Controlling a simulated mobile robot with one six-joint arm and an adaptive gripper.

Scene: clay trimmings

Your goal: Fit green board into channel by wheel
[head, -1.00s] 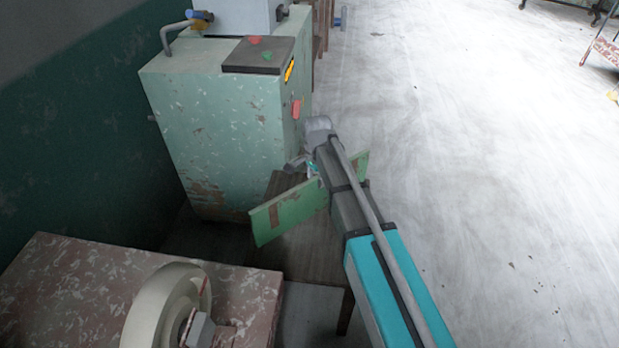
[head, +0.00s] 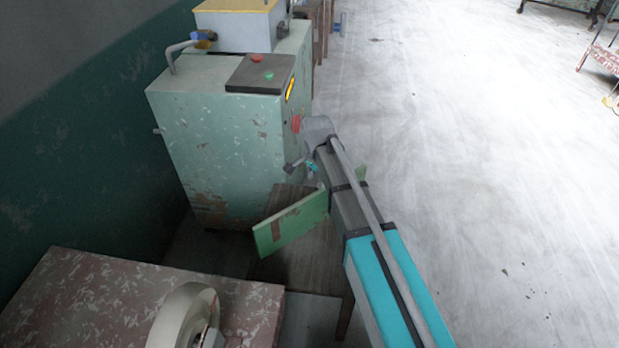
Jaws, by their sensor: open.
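The green board (head: 290,222) stands on edge, slanted, on a low wooden stool or table (head: 310,262). My arm crosses in front of its right part, and a small green corner shows beyond the arm. My gripper (head: 300,168) is just above and behind the board's top edge, partly hidden by my arm; I cannot tell whether it touches the board. The wheel (head: 184,312) is pale and round, at the near edge on a mottled reddish table (head: 95,305). No channel can be made out beside the wheel.
A dark green wall (head: 80,160) closes the left side. Open pale floor (head: 480,180) lies to the right.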

